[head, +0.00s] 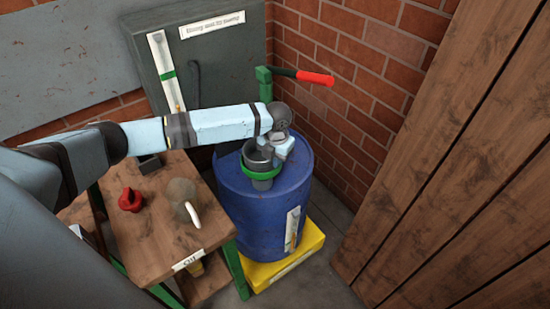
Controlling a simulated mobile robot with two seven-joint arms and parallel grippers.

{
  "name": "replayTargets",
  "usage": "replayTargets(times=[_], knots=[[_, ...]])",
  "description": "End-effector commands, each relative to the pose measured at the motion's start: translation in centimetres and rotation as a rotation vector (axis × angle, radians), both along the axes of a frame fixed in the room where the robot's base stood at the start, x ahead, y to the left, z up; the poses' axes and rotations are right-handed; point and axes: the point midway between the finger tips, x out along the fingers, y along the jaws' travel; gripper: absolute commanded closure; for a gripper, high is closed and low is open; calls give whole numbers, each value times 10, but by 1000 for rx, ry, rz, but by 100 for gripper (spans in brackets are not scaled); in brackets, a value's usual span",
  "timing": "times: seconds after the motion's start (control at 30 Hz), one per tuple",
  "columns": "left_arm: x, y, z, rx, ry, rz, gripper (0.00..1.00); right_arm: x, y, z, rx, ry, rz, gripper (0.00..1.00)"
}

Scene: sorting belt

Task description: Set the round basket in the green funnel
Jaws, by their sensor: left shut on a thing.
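The green funnel (261,174) sits on top of the blue drum (262,210); only a green band of it shows below the grey basket. The round grey basket (257,158) is upright at the funnel, its dark open top facing up. I cannot tell whether it rests in the funnel or hangs just above it. My left gripper (279,151) is at the basket's right side, shut on it; its fingertips are partly hidden. My right gripper is not in view.
A wooden table (160,240) on the left holds a red object (131,200) and a jug with a pale handle (186,200). A green pump with a red handle (314,78) stands behind the drum. A brick wall and wooden planks (450,190) close off the right.

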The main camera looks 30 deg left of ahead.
Motion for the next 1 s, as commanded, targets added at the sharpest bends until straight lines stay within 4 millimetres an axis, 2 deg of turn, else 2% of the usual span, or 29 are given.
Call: replayTargets(times=[0.27,0.3,0.4,0.43,0.6,0.63,0.7,0.73,1.0], knots=[[0,0,-1,1,0,0,100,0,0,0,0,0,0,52],[0,0,-1,1,0,0,87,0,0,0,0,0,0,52],[0,0,-1,1,0,0,64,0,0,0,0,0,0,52],[0,0,-1,1,0,0,62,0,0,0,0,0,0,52],[0,0,-1,0,0,0,62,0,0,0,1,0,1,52],[0,0,-2,0,0,0,66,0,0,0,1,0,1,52],[0,0,-2,0,0,0,82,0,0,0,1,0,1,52],[0,0,-2,0,0,0,85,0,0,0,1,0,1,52],[0,0,-1,0,0,0,85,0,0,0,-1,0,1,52]])
